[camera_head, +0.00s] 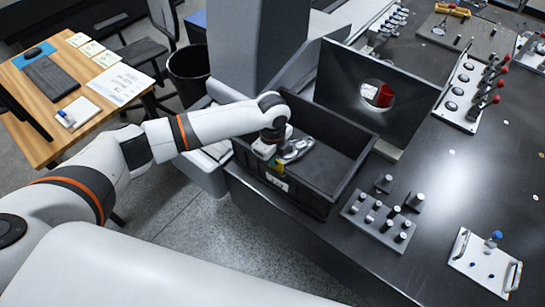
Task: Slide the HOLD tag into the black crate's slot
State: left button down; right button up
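The black crate (325,198) stands near the left edge of the dark table. My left arm reaches in from the left, and its gripper (275,160) is over the crate's front wall, towards the left corner. A small yellow-green piece, seemingly the HOLD tag (279,168), shows right at the fingertips. A pale label-like patch (277,183) lies just below it on the front wall, where the slot seems to be. The fingers are too small and covered to tell whether they grip the tag. My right gripper is out of view.
A grey metal part (297,150) shows inside the crate, beside the gripper. A dark upright plate with a round hole (372,92) stands behind. A block of pegs (380,218) is close to the crate's right.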

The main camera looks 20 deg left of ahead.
pick_arm(q)
jog(key=shift+f, duration=0.35)
jog(key=shift+f, duration=0.25)
dwell(0.3)
jog(key=c, duration=1.6)
grip_release()
jog(key=shift+o, duration=0.5)
jog(key=shift+o, duration=0.9)
jog(key=shift+r, duration=0.15)
jog(key=shift+r+p, duration=3.4)
jog(key=shift+p, duration=0.1)
